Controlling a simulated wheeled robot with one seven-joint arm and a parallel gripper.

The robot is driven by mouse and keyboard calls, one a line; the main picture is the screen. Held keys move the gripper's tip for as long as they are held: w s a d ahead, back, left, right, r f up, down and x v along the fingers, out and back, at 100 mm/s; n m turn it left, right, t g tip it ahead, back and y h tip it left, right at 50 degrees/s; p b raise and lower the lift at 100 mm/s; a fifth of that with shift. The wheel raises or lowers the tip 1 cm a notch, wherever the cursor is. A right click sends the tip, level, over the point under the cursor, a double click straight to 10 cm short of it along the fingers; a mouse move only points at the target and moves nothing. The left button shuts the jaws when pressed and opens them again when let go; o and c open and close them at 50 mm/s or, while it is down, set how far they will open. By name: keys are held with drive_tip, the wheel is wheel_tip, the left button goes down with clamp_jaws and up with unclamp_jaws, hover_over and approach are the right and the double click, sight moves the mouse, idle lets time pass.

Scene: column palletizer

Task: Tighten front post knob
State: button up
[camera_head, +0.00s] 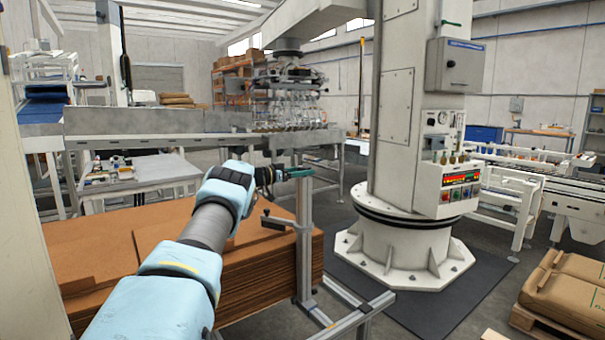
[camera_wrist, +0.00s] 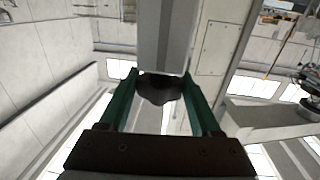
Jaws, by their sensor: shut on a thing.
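A grey metal post (camera_head: 304,245) stands upright on a floor frame in front of the brown sheet stack. In the wrist view the post (camera_wrist: 163,35) runs up from between my fingers. A black lobed knob (camera_wrist: 158,90) sits at the post between the two green fingers of my gripper (camera_wrist: 160,76), which are shut on it. In the head view my gripper (camera_head: 298,173) is at the top of the post, and the knob there is too small and covered to make out. A side bracket with a small black handle (camera_head: 267,217) is lower on the post.
A stack of brown sheets (camera_head: 250,290) lies under my arm, left of the post. The white palletizer column (camera_head: 410,130) stands close on the right, with a control panel (camera_head: 460,188). A low metal rail (camera_head: 365,315) runs along the floor. Sacks (camera_head: 570,290) lie at bottom right.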

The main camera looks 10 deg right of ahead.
idle(0.5)
drive_tip(key=o, duration=1.4)
drive_tip(key=shift+c, duration=0.2)
drive_tip(key=b+v, duration=0.3)
drive_tip(key=v, duration=0.7)
drive_tip(key=shift+a+b, duration=0.3)
drive_tip(key=shift+b, duration=0.05)
drive_tip(key=shift+s, duration=0.1)
